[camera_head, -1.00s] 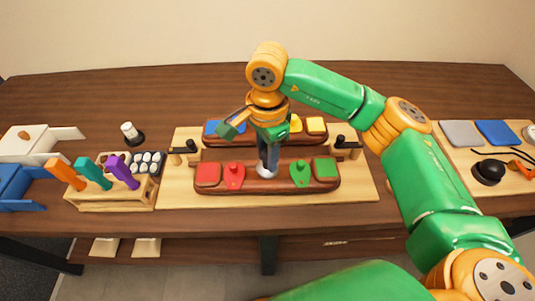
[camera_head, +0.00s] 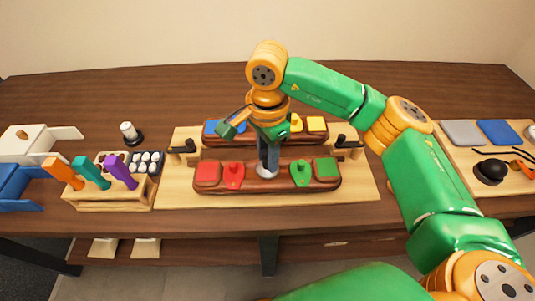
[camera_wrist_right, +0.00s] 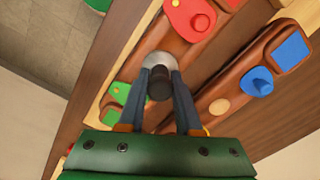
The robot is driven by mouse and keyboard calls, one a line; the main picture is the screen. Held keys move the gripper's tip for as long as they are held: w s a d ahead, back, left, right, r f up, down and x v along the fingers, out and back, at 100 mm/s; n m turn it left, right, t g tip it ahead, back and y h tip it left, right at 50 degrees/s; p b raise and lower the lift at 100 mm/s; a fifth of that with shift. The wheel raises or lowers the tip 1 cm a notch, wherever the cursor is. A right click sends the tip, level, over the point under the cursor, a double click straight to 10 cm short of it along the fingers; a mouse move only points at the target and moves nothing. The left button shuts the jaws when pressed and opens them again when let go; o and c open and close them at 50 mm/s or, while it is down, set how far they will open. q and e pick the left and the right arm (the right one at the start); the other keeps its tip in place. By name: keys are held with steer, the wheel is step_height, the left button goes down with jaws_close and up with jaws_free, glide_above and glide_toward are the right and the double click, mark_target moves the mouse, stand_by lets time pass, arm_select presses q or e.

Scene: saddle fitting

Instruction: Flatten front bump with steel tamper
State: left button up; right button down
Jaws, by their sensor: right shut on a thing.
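The steel tamper has a silver round foot (camera_head: 267,172) and a dark handle (camera_wrist_right: 160,84). Its foot is at the middle of the front brown saddle bar (camera_head: 265,187), between the red and green pads, and appears to rest on it. My right gripper (camera_head: 268,150) points down and is shut on the tamper's handle; in the right wrist view its two fingers (camera_wrist_right: 160,88) flank the handle. The front bump is hidden under the foot. A tan round spot (camera_wrist_right: 219,106) shows on the rear bar. My left gripper is not in view.
The saddle stands on a light wooden board (camera_head: 175,195). A rack (camera_head: 105,193) with orange, teal and purple handles stands to the left. Another board (camera_head: 510,180) with grey and blue pads and a black knob (camera_head: 490,171) is at the right. The table behind is clear.

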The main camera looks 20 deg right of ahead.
steer(key=shift+f+b, duration=0.15)
steer(key=shift+b, duration=0.25)
stand_by(0.8)
step_height(320, 180, up, 5)
steer(key=p, duration=0.3)
steer(key=shift+p, duration=0.4)
stand_by(0.3)
